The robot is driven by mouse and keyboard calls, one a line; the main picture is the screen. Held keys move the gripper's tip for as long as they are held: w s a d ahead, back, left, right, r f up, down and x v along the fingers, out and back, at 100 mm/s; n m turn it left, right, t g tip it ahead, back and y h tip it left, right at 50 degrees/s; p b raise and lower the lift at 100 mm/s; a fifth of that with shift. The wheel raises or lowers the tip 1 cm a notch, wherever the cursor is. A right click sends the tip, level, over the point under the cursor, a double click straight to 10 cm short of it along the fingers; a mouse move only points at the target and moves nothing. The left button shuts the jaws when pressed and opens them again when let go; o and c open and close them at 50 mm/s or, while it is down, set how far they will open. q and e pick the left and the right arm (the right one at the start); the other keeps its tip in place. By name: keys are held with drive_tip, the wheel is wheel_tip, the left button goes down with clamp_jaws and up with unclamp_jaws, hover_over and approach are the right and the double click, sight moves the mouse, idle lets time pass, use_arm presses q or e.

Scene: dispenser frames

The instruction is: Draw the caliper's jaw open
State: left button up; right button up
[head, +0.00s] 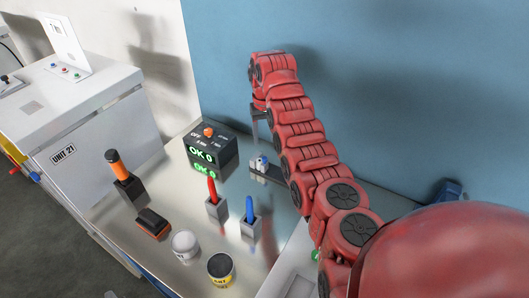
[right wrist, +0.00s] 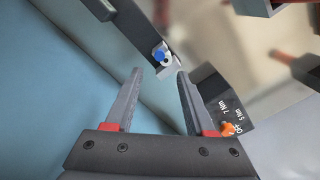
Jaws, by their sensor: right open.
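The caliper (head: 268,173) is a dark grey bar with a small silver and blue slider part (head: 262,161), standing near the wall side of the metal table. In the right wrist view the caliper's blue and white part (right wrist: 161,56) sits just beyond my fingertips, with the dark bar running up to the left. My right gripper (head: 257,127) is above and beside the caliper; in the right wrist view it (right wrist: 160,76) is open and empty, the slider lying roughly in line with the gap. I cannot tell whether the fingers touch it. My left gripper is out of view.
A black tester box (head: 212,150) with a green display and orange knob stands close left of the caliper. Red (head: 212,190) and blue (head: 249,210) handled tools stand in holders in front.

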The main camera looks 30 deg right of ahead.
sight(265, 158)
wheel_tip(265, 158, down, 7)
drive_tip(key=shift+w+d+p, duration=0.1)
drive_tip(key=shift+p, duration=1.15)
drive_tip(key=shift+f, duration=0.9)
clamp_jaws()
